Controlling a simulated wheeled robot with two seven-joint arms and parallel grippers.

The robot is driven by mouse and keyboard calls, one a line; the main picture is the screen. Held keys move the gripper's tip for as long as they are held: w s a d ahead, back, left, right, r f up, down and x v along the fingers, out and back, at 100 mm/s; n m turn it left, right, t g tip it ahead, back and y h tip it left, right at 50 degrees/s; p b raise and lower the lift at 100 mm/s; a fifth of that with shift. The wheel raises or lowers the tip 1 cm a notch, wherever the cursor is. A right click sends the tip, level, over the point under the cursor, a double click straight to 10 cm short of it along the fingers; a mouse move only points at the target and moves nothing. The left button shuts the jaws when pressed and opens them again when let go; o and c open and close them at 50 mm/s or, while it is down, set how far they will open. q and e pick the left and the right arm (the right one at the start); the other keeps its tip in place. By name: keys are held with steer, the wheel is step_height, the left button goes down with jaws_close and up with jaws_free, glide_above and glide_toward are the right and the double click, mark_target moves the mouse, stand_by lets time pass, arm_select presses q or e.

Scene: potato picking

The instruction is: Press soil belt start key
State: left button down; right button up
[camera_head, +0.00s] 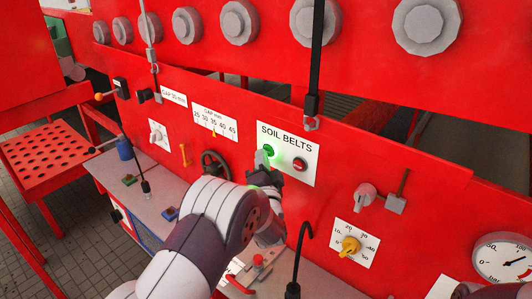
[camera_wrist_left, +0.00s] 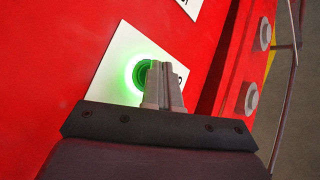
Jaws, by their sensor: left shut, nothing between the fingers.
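The white SOIL BELTS panel (camera_head: 287,138) is on the red machine face. Its green start key (camera_head: 268,149) is on the left and glows green; its red key (camera_head: 299,164) is on the right. My left gripper (camera_head: 262,160) is shut and empty, its fingertips at the green key. In the left wrist view the shut fingers (camera_wrist_left: 161,72) overlap the lower right of the green key (camera_wrist_left: 140,75), which has a bright green ring. The fingertips look at or very close to the key; exact contact is hidden. My right gripper is not in view.
A black handwheel (camera_head: 215,165) is left of my arm. A yellow knob (camera_head: 349,245) and a grey knob (camera_head: 365,195) are to the right. A black vertical rod (camera_head: 316,60) hangs above the panel. A black hooked lever (camera_head: 301,250) stands right of my forearm.

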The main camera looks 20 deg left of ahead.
arm_select(q)
steer(key=shift+s, duration=0.1)
stand_by(0.3)
steer(key=shift+s+a, duration=0.2)
steer(key=shift+s, duration=0.5)
steer(key=s, duration=0.1)
steer(key=s+a, duration=0.1)
steer(key=s, duration=0.1)
steer(key=s+p, duration=0.1)
steer(key=shift+s+a, duration=0.35)
stand_by(0.4)
